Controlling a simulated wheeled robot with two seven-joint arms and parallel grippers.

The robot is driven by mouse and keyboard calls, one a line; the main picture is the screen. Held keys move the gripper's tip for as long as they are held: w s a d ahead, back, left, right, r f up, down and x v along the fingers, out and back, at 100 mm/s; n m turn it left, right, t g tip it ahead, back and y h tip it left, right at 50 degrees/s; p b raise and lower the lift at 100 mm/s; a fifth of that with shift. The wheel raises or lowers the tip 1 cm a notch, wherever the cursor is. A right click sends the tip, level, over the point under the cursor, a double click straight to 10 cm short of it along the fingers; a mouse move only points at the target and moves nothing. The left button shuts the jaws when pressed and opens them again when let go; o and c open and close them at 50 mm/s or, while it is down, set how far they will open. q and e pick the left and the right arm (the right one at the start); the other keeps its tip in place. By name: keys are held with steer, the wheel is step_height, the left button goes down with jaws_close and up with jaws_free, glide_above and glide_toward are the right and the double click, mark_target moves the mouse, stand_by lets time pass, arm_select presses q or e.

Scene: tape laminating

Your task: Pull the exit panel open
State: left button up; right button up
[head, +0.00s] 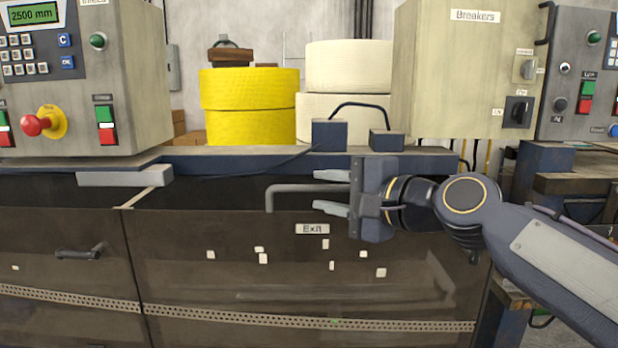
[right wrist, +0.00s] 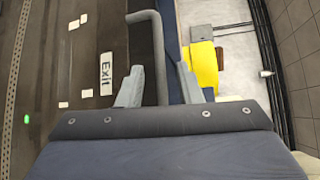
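The exit panel (head: 220,285) is a dark, brownish see-through front panel with a white "Exit" label (head: 312,229). A grey bent-bar handle (head: 285,188) stands out at its upper edge. My right gripper (head: 316,190) comes in from the right with its two fingers apart, one above and one below the bar. In the right wrist view the handle (right wrist: 157,50) runs between the open fingers (right wrist: 160,67), with a gap on each side. The panel looks shut, lying nearly flush with the panel to its left. My left gripper is not in view.
A blue-grey machine beam (head: 230,160) runs just above the panel. A control box (head: 75,90) is at left, a breaker cabinet (head: 440,80) at right. Yellow rolls (head: 250,105) and cream rolls (head: 345,68) stand behind. Another panel with a dark handle (head: 82,252) is at left.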

mark_target(318, 189)
steer(key=shift+p+x, duration=0.5)
steer(key=shift+x, duration=1.2)
steer(key=shift+c, duration=0.2)
jaws_close()
